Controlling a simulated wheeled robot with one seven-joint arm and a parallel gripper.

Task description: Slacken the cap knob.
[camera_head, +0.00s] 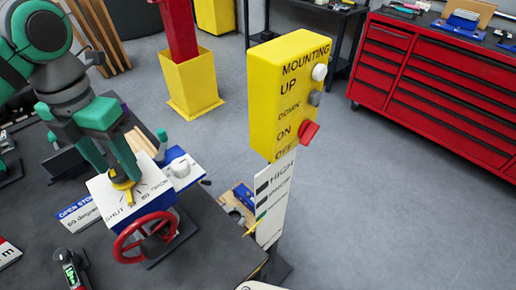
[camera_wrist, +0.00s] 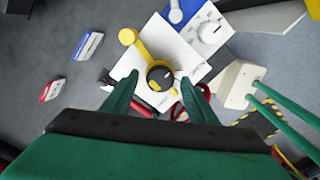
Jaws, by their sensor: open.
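The cap knob (camera_wrist: 160,77) is round and dark with a pale mark. It sits on a yellow pointer (camera_wrist: 135,47) on top of the white valve box (camera_wrist: 175,48). In the head view the yellow pointer (camera_head: 122,184) shows on the box (camera_head: 103,200), with the knob mostly hidden by my finger. My gripper (camera_wrist: 161,83) is open. In the wrist view its green fingers lie to either side of the knob, with gaps between; I cannot tell the height difference. In the head view my gripper (camera_head: 136,172) reaches down to the box top.
A red handwheel (camera_head: 146,237) is on the box's front. A white dial (camera_head: 180,168) on a blue-white box stands close behind right. A yellow button panel (camera_head: 287,95) stands on a post to the right. A red tool cabinet (camera_head: 440,85) stands far right; floor between is clear.

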